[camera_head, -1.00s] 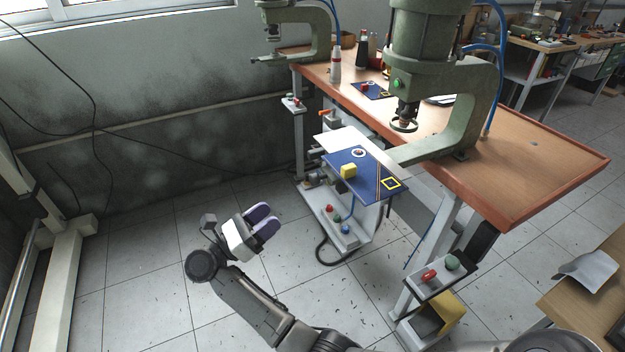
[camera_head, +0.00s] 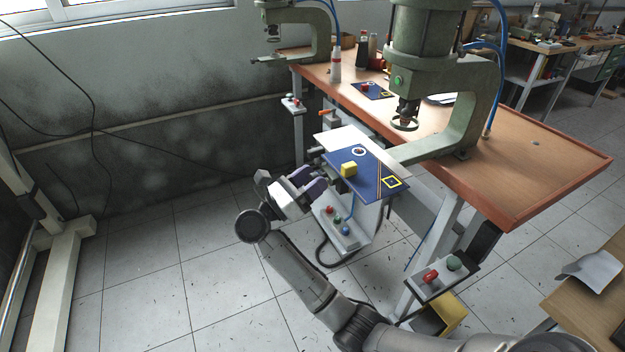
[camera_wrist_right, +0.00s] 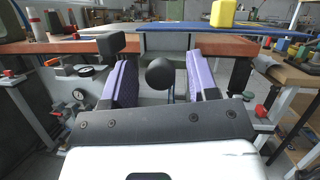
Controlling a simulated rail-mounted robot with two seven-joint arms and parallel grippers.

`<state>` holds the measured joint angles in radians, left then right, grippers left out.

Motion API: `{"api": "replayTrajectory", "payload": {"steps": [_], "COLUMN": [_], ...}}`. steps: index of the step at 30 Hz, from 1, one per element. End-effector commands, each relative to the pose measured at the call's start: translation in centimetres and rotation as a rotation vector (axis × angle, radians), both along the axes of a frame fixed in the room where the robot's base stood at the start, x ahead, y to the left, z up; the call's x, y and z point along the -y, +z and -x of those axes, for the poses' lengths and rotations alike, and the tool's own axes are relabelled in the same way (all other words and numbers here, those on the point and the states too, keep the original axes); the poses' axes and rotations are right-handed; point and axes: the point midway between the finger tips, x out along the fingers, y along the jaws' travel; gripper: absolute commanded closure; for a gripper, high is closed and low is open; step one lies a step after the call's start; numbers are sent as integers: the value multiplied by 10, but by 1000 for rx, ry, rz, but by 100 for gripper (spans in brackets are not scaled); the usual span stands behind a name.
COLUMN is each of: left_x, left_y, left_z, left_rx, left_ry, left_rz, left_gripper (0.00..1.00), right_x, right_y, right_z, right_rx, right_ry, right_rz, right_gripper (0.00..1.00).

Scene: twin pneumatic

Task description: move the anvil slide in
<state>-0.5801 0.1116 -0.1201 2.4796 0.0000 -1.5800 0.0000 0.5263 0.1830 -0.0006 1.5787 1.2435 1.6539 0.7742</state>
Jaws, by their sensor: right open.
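The blue plate (camera_head: 370,187), likely the anvil slide or its top, sticks out in front of the green press (camera_head: 468,105). It carries a yellow block (camera_head: 348,169), a white ring (camera_head: 358,151) and a yellow square outline. In the right wrist view its edge (camera_wrist_right: 185,26) and the yellow block (camera_wrist_right: 222,13) show at the top. My right gripper (camera_head: 318,180) is open, just left of and below the plate. In the right wrist view a black ball knob (camera_wrist_right: 160,73) on a stem shows between the open purple fingers (camera_wrist_right: 163,62), apparently untouched. My left gripper is out of view.
The wooden bench (camera_head: 535,150) carries both presses. A grey box with buttons (camera_head: 343,232) is below the plate. Another button box (camera_head: 440,277) is at the bench's near leg. A gauge (camera_wrist_right: 85,74) shows left in the wrist view.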

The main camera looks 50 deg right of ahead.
Motion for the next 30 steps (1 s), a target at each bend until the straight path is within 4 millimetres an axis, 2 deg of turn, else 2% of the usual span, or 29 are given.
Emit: {"api": "replayTrajectory", "payload": {"steps": [12, 27, 30], "left_x": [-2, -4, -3], "left_y": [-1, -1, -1], "left_z": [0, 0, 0], "left_rx": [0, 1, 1], "left_ry": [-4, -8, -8], "left_rz": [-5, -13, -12], "left_gripper": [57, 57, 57], "right_x": [4, 4, 4], "right_y": [2, 2, 2], "right_z": [2, 1, 1], "right_rx": [1, 1, 1], "right_ry": [0, 0, 0], "right_rz": [0, 0, 0], "right_gripper": [46, 94, 100]}}
